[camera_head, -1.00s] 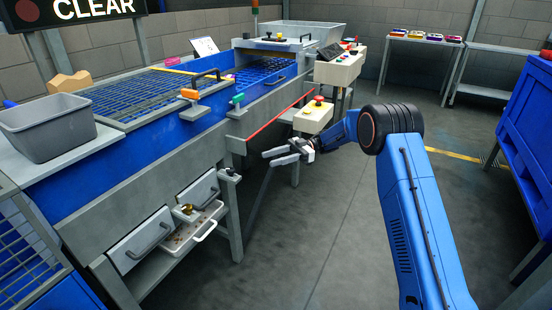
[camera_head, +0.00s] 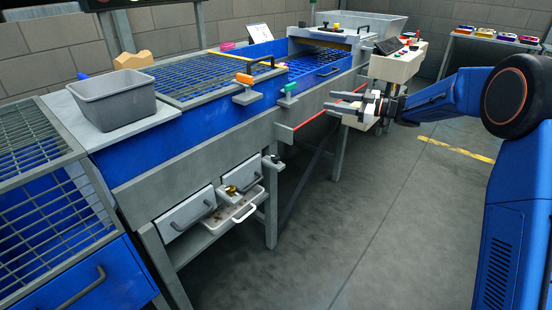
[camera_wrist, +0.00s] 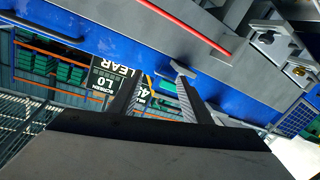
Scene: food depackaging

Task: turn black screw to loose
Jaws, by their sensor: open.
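A small dark knob, probably the black screw (camera_head: 274,159), sits on a grey bracket (camera_head: 270,166) at the frame leg, just right of the drawers. My gripper (camera_head: 331,100) is open and empty, in the air to the right of and higher than the knob in the head view. In the wrist view my gripper (camera_wrist: 158,73) shows two dark fingers apart with nothing between them. Grey fittings, one with a brass knob (camera_wrist: 299,71), show at the right of that view; I cannot tell whether the black screw is among them.
A blue machine has grated tops (camera_head: 215,78) and a red rail (camera_head: 325,110) near my gripper. A grey bin (camera_head: 113,100) stands on its left shelf. Drawers and a white tray (camera_head: 237,212) with a brass part sit below. A control box (camera_head: 398,64) stands behind. The floor in front is clear.

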